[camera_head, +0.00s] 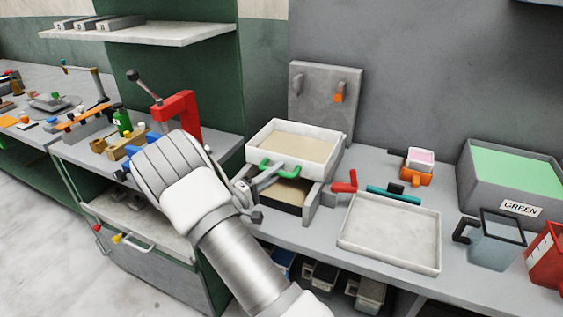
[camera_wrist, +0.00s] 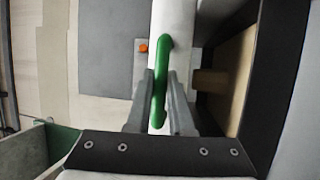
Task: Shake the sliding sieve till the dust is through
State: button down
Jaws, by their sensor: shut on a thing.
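The sliding sieve (camera_head: 312,170) is a white, shallow rectangular box with pale beige dust visible inside. It sits on a grey frame on the bench, in the middle of the head view. A green handle (camera_head: 283,168) sticks out from its front wall. My gripper (camera_head: 264,179) is shut on this handle from the front left. In the wrist view, the green handle (camera_wrist: 160,88) stands between my two fingers, against the sieve's white wall (camera_wrist: 172,18). Below the sieve, a brownish surface (camera_head: 292,191) shows inside the frame. How much dust is there cannot be told.
A grey upright panel (camera_head: 316,84) with two pegs stands behind the sieve. An empty white tray (camera_head: 390,232) lies to the right, near a red handle (camera_head: 345,184) and a teal bar (camera_head: 393,194). A red press (camera_head: 178,112) stands left. Jugs and a green-filled bin (camera_head: 515,170) stand far right.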

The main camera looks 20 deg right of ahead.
jog(key=s+a, duration=0.2)
jog(key=a, duration=0.1)
jog(key=shift+s, duration=0.4)
jog(key=shift+d, duration=0.1)
jog(key=c, duration=0.8)
grip_release()
jog(key=v, duration=1.7)
jog(key=shift+s, duration=0.1)
